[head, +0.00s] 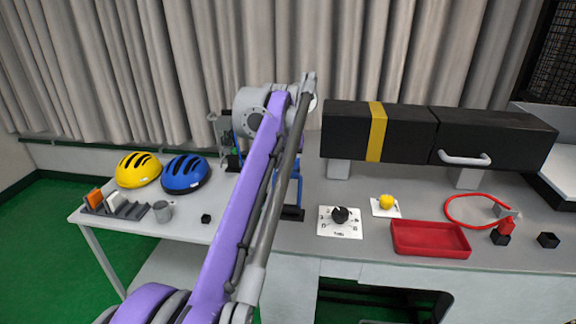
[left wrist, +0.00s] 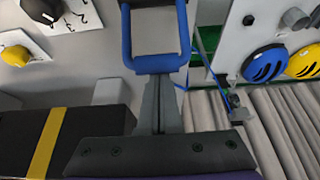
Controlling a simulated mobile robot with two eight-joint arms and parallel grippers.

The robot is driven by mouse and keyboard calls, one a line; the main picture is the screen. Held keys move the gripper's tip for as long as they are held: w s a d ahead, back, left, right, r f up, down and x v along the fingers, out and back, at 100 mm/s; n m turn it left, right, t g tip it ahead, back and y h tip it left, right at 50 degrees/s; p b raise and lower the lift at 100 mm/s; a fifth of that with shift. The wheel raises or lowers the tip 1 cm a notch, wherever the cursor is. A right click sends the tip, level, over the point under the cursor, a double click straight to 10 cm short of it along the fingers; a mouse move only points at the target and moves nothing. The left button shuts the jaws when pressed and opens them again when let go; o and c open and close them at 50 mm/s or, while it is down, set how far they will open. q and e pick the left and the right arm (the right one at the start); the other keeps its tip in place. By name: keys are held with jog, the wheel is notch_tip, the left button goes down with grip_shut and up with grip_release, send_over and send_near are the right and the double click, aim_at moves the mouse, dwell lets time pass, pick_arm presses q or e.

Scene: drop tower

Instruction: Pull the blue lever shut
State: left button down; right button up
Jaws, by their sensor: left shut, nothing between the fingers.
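The blue lever (left wrist: 155,65) is a U-shaped blue frame with a crossbar, at the top middle of the left wrist view. In the head view only parts of the blue lever (head: 297,167) show behind my purple left arm. My left gripper (left wrist: 159,88) is shut and empty, its grey fingers pointing at the crossbar. The fingertips are at or very close to the crossbar; I cannot tell whether they touch it. In the head view the fingers and the lever's middle are hidden by my arm. My right gripper is not in view.
A black box (head: 350,137) with a yellow stripe stands right of the lever. A dial plate (head: 327,229), yellow button (head: 386,201) and red tray (head: 431,254) lie on the bench. Yellow (head: 138,168) and blue (head: 184,187) helmets sit on the left table, with a grey cup (head: 162,212).

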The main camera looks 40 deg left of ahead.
pick_arm(q)
jog(key=shift+s+d, duration=0.1)
jog(key=shift+s, duration=0.1)
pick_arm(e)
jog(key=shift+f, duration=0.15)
pick_arm(q)
jog(key=shift+s+d+r+t+y+b, duration=0.2)
jog(key=shift+s+d+t+y+b, duration=0.25)
jog(key=shift+s+t, duration=0.35)
jog(key=s+t, duration=0.1)
jog(key=s+d+t+y+b, duration=0.1)
jog(key=s+d+t+y, duration=0.1)
jog(key=t, duration=0.1)
jog(key=shift+s+r, duration=0.2)
jog(key=shift+s, duration=0.2)
jog(key=shift+s+d+t+y+b, duration=0.2)
jog(key=shift+s+t+y+b, duration=0.05)
jog(key=shift+s+t+b, duration=0.05)
jog(key=shift+s+d+f, duration=0.2)
jog(key=shift+s+d, duration=0.1)
jog(key=shift+s, duration=0.25)
jog(key=shift+s+d+f, duration=0.2)
jog(key=shift+s+d, duration=0.1)
jog(key=shift+s, duration=0.2)
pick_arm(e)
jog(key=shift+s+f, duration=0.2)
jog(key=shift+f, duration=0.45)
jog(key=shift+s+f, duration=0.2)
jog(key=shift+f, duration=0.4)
